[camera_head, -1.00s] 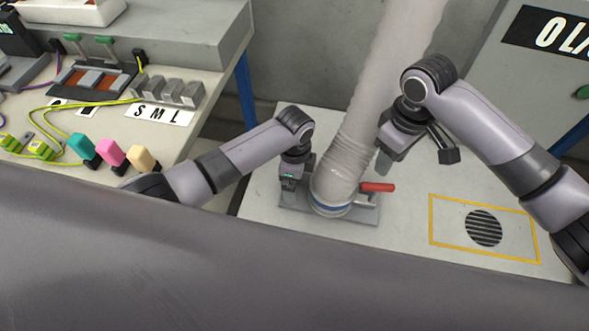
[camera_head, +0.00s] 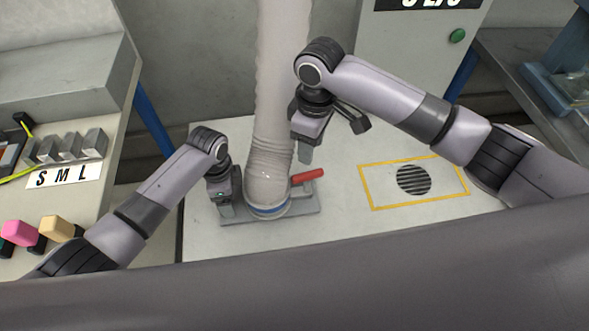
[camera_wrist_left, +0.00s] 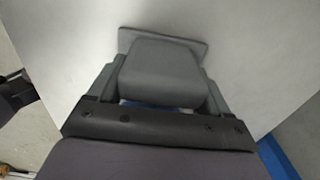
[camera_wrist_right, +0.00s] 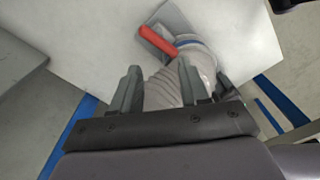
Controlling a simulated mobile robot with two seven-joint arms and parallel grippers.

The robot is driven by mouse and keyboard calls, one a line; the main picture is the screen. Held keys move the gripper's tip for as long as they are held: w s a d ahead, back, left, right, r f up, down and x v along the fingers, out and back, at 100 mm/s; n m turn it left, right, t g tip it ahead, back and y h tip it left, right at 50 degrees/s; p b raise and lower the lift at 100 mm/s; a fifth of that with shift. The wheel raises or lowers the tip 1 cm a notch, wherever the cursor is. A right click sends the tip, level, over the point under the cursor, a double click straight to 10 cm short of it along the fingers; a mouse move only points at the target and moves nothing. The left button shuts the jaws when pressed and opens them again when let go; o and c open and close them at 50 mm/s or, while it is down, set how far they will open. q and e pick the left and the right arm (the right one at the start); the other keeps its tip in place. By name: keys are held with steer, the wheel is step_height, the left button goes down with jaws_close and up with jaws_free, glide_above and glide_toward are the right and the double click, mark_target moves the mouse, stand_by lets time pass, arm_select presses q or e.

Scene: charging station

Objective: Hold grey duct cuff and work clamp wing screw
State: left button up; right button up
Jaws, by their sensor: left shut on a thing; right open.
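A pale ribbed duct (camera_head: 272,150) comes down to a grey base plate (camera_head: 300,212), with a blue band (camera_head: 268,211) around its lower end. My left gripper (camera_head: 226,205) is at the duct's left foot. In the left wrist view its fingers are shut on a grey block (camera_wrist_left: 160,75), which I take for the grey duct cuff. The red wing screw handle (camera_head: 308,175) sticks out right of the duct; it also shows in the right wrist view (camera_wrist_right: 157,41). My right gripper (camera_head: 332,143) is open and empty above the red handle, apart from it. The duct shows beyond its fingers.
A yellow-outlined area with a round dark vent (camera_head: 414,180) lies right on the pale table. A bench with grey blocks and an S M L label (camera_head: 63,176) stands left. A grey cabinet with a green button (camera_head: 457,36) is behind, right. The table's front middle is clear.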

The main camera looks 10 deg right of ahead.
mark_target(308, 173)
steer(key=d+r+n+y, duration=0.1)
steer(key=d+n+y, duration=0.35)
steer(key=n, duration=0.35)
steer(key=shift+g, duration=0.3)
steer(key=x, duration=1.1)
steer(key=shift+w+d+f, duration=0.1)
steer(key=shift+w+f, duration=0.15)
steer(key=shift+w, duration=0.1)
jaws_close()
